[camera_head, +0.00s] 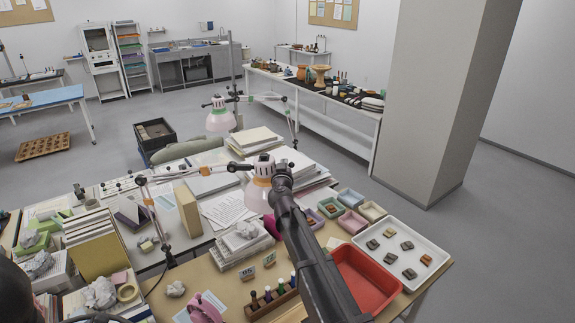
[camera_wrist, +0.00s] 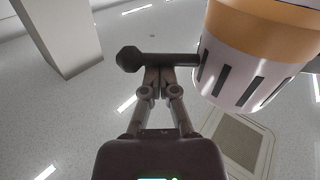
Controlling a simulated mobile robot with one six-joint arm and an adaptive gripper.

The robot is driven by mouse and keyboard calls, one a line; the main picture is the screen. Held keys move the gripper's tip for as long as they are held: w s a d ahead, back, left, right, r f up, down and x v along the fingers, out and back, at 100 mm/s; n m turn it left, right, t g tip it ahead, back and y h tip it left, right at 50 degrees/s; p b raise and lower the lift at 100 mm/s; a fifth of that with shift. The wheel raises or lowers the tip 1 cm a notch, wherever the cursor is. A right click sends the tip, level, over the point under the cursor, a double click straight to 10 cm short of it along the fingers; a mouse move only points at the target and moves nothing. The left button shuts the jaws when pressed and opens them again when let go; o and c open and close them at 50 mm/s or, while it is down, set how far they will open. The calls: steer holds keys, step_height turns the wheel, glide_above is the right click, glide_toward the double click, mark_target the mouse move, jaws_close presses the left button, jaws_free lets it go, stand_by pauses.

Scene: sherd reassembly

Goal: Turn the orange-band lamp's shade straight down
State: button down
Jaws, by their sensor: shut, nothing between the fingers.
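The orange-band lamp (camera_head: 262,181) hangs over the desk in the head view, its pale cap up and its mouth roughly downward; I cannot tell its exact tilt. In the wrist view its shade (camera_wrist: 247,55) fills the upper right, with an orange band and a pale slotted part. A dark bar with a knob (camera_wrist: 130,59) sticks out to the left from the shade. My gripper (camera_wrist: 158,75) is shut and empty, its fingertips at the bar; I cannot tell whether they touch it. In the head view my gripper (camera_head: 282,178) is just right of the shade.
A second lamp (camera_head: 220,117) stands farther back. Paper stacks (camera_head: 242,245) lie below the orange-band lamp. A red tray (camera_head: 362,280), a white tray with sherds (camera_head: 402,230) and small coloured boxes (camera_head: 351,198) lie to the right. A wide pillar (camera_head: 435,100) stands behind.

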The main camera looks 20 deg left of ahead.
steer(key=shift+s+a, duration=0.1)
stand_by(0.4)
steer(key=r+p, duration=0.2)
steer(key=w+r+p, duration=0.1)
steer(key=r+p, duration=0.1)
steer(key=shift+w+a, duration=0.1)
steer(key=shift+a, duration=0.2)
steer(key=v, duration=1)
steer(key=shift+f, duration=0.2)
